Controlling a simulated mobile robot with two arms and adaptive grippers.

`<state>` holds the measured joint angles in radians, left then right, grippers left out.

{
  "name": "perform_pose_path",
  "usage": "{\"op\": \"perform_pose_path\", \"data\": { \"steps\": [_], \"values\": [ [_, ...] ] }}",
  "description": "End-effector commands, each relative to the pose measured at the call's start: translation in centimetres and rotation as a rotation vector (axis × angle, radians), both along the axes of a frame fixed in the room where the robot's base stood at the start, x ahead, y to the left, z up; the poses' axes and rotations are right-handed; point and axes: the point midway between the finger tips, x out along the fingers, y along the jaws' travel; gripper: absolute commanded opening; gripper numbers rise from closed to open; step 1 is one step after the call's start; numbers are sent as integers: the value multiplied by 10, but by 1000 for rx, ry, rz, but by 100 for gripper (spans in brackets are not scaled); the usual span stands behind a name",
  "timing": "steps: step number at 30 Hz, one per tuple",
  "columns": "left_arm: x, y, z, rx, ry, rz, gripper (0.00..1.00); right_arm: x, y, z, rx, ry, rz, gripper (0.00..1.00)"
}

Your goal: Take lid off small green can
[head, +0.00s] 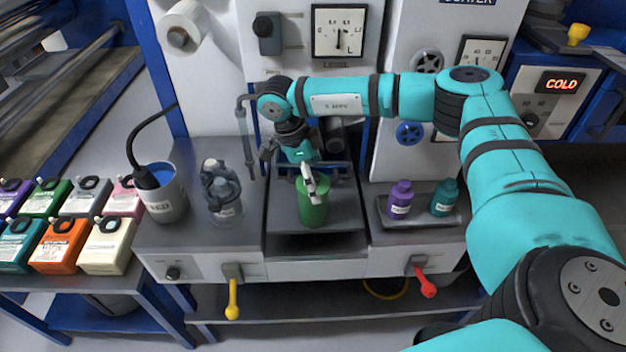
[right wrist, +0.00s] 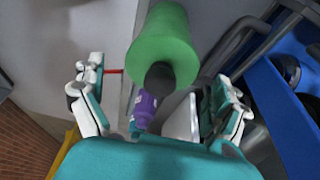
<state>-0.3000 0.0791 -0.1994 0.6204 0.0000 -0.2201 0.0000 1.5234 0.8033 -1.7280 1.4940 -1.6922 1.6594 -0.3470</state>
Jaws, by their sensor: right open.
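The small green can (head: 313,212) stands upright on the grey platform at the middle of the bench. Its top is partly covered by my right gripper (head: 309,183) in the head view. In the right wrist view the green can (right wrist: 165,48) shows at the top centre, with a dark knob (right wrist: 160,76) on its near end. My right gripper (right wrist: 156,88) is open, its fingers apart on either side of the picture with the knob between them. I cannot tell whether a finger touches the can. My left gripper is not in view.
A purple bottle (head: 401,199) and a teal bottle (head: 444,197) stand on a tray to the right. A grey-blue jar (head: 222,196) and a grey pot (head: 164,200) with blue contents stand left. Yellow (head: 233,299) and red (head: 426,285) levers project from the bench front.

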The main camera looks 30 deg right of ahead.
Motion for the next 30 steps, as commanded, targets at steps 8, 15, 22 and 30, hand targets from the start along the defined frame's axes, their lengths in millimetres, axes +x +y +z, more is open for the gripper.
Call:
{"op": "perform_pose_path", "data": {
  "steps": [8, 15, 22, 30],
  "values": [
    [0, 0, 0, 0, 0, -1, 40, 0, 0, 0, 0, 0, 0, 69],
    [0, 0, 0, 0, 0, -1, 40, 0, 0, 1, 0, 0, 0, 40],
    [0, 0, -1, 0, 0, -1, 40, 0, 0, 1, 0, 0, 0, 40],
    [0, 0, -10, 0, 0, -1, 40, 1, 0, 18, 1, -3, 0, 40]
  ]
}}
